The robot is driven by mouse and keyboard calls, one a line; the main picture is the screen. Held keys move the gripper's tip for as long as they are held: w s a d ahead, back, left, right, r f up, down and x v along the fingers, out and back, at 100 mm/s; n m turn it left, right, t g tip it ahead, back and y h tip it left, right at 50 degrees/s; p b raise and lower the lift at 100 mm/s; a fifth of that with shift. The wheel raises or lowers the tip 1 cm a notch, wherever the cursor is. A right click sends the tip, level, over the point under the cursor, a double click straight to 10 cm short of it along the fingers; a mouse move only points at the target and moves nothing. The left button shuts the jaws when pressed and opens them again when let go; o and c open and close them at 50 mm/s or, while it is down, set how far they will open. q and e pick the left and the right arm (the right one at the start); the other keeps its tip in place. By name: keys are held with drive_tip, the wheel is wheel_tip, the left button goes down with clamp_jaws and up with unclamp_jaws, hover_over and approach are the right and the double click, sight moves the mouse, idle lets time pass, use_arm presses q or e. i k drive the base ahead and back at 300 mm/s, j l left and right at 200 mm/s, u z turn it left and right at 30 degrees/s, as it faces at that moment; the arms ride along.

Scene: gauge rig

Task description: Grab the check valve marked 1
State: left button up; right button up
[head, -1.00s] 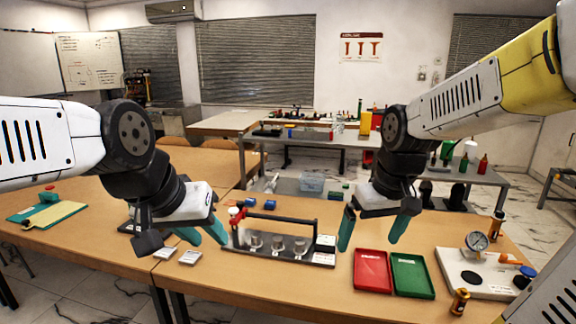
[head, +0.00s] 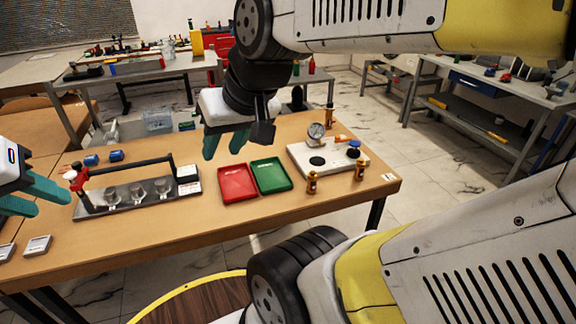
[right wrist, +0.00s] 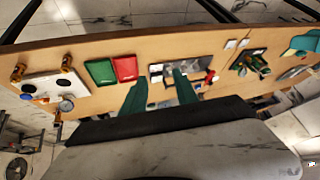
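Several small brass-coloured fittings with dark bands, likely the check valves, stand at the right of the table: one at the front (head: 312,182), one near the plate's right corner (head: 360,170), one behind the gauge (head: 329,115). Their markings are too small to read, so I cannot tell which is marked 1. Two also show in the right wrist view, one at the far left (right wrist: 18,73) and one beside it (right wrist: 66,63). My right gripper (head: 224,146) is open and empty above the table behind the red tray. My left gripper (head: 32,198), partly cut off, is open left of the rack.
A white plate (head: 340,160) carries a pressure gauge (head: 316,132). Red (head: 237,184) and green (head: 271,175) trays lie between it and a black-handled rack (head: 100,208) with metal pieces. Blue parts (head: 91,160) lie behind the rack. The table front is mostly clear.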

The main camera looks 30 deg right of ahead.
sight(312, 176)
drive_tip(key=z, duration=1.4)
